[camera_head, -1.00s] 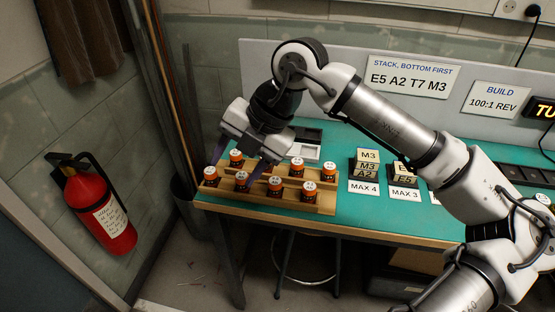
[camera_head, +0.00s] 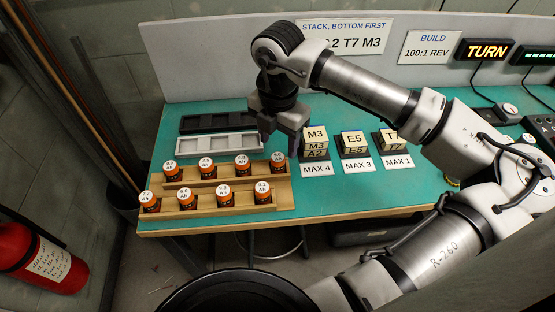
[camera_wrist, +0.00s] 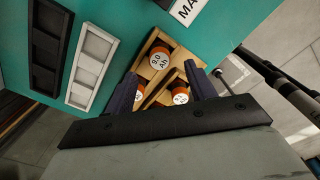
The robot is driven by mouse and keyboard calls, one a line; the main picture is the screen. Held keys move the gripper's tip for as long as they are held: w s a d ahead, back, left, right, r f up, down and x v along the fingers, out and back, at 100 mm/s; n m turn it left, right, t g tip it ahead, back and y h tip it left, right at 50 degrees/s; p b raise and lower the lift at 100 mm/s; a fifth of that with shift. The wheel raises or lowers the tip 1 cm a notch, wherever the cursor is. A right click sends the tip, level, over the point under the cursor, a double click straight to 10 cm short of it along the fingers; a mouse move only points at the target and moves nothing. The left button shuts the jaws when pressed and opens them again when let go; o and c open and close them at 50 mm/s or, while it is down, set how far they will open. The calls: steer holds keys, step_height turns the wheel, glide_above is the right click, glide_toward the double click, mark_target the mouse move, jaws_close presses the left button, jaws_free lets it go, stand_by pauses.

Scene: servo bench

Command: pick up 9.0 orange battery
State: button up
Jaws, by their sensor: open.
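The 9.0 orange battery (camera_wrist: 158,62) stands upright in the wooden rack, its white round top reading "9.0 Ah" in the wrist view. In the head view it appears to be the rightmost one of the back row (camera_head: 278,163). My gripper (camera_head: 284,136) is open and empty, above the back right end of the wooden rack (camera_head: 225,212). In the wrist view its two dark fingers (camera_wrist: 164,76) point toward the rack, with the 9.0 battery showing beyond and between the tips. Two other battery tops (camera_wrist: 180,98) show nearer the palm, partly hidden.
Several similar batteries (camera_head: 223,195) stand close by in two stepped rows. A white tray (camera_head: 215,146) and a black tray (camera_head: 215,122) lie behind the rack. Stacked blocks (camera_head: 315,142) and a MAX 4 card (camera_head: 317,169) stand to the right. Green bench surface is free around them.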

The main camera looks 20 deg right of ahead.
mark_target(278, 157)
steer(key=shift+f+p, duration=1.25)
steer(key=shift+f, duration=2.1)
steer(key=c, duration=1.1)
